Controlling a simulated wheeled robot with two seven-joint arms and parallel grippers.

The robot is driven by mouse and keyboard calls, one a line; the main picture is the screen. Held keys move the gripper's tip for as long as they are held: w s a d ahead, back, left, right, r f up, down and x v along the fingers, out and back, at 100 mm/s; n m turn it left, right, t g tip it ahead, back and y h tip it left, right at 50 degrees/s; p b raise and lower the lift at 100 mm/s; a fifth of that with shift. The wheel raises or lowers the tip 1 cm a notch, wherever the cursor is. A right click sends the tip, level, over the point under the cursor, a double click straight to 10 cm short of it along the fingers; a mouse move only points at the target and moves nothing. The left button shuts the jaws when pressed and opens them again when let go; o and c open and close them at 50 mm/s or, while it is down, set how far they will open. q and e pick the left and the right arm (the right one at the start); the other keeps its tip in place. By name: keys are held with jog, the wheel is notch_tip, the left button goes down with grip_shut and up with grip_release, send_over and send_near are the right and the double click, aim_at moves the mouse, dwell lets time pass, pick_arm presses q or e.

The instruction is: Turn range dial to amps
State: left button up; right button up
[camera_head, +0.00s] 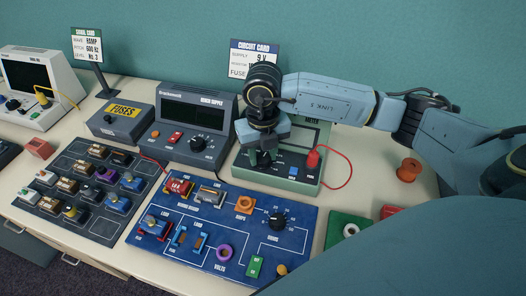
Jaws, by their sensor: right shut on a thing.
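The green meter (243,172) stands at the back of the table, right of the grey bench supply. My right gripper (264,157) points down at the left part of the meter's front panel. It is shut on the range dial there, and the fingers hide the dial, so I cannot read its setting. My right wrist also covers most of the meter's display. A small blue button (292,170) and a red plug (312,158) with a red lead show on the panel's right. My left gripper is not in view.
A blue circuit board (215,270) with switches, a resistor knob (277,220) and fuses lies in front of the meter. A dark parts tray (48,165) lies at left. An orange spool (409,170) stands right of the meter. The circuit card (254,52) stands behind.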

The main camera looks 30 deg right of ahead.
aim_at(263, 158)
jog(key=m+p, duration=0.1)
jog(key=m, duration=0.5)
jog(key=shift+r, duration=0.1)
jog(key=m+p, duration=0.2)
jog(key=m, duration=0.4)
jog(key=shift+p, duration=0.3)
jog(key=shift+m, duration=0.4)
jog(key=o, duration=1)
notch_tip(263, 158, up, 13)
jog(key=shift+r, duration=0.15)
jog(key=shift+s, duration=0.1)
